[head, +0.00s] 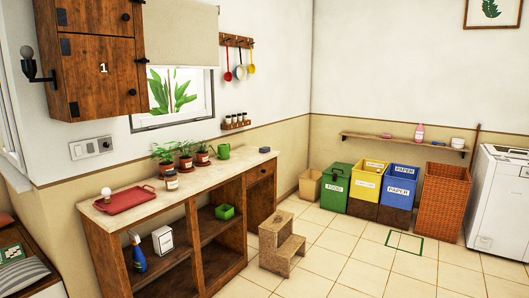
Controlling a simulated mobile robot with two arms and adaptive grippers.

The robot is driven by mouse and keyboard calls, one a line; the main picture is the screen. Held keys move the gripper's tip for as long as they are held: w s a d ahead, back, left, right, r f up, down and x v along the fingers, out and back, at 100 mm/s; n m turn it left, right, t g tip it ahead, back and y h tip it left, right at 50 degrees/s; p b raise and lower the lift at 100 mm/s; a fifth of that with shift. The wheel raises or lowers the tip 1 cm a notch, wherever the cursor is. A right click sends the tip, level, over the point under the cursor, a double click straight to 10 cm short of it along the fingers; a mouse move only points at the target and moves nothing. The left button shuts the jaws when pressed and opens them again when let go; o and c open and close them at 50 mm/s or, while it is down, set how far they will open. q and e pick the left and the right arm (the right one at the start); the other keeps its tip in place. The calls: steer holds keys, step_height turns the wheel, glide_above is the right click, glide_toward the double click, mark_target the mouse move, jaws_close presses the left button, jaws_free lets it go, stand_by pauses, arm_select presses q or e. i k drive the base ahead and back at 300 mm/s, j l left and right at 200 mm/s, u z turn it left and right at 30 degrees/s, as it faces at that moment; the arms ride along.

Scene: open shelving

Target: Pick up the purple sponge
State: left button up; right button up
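A small flat pinkish-purple item (386,136) lies on the wall shelf at the back right. It may be the purple sponge, but it is too small in the head view to be sure. It sits toward the left part of the shelf, apart from a pink bottle (419,132). Neither of my grippers is in view.
The wall shelf (400,142) hangs above green, yellow and blue bins (399,184) and a wicker basket (444,203). A white appliance (497,205) stands at right. A wooden counter (175,205) and step stool (281,243) stand left. Open tiled floor (375,265) lies in front.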

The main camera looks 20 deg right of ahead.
mark_target(263, 150)
steer(key=z, duration=0.55)
steer(key=i+l+z, duration=0.25)
steer(key=i+z, duration=0.6)
steer(key=i, duration=1.3)
steer(key=i+l, duration=0.1)
steer(key=i, duration=2.15)
steer(key=i+l, duration=0.1)
steer(key=i, duration=1)
steer(key=i+u, duration=0.1)
steer(key=i, duration=1.05)
steer(key=i+l, duration=0.15)
steer(key=i, duration=0.95)
steer(key=u, duration=0.4)
steer(key=i+u, duration=0.1)
steer(key=u, duration=0.35)
steer(key=l+u, duration=0.1)
steer(key=u, duration=0.3)
steer(key=i+l+u, duration=0.1)
steer(key=u, duration=0.75)
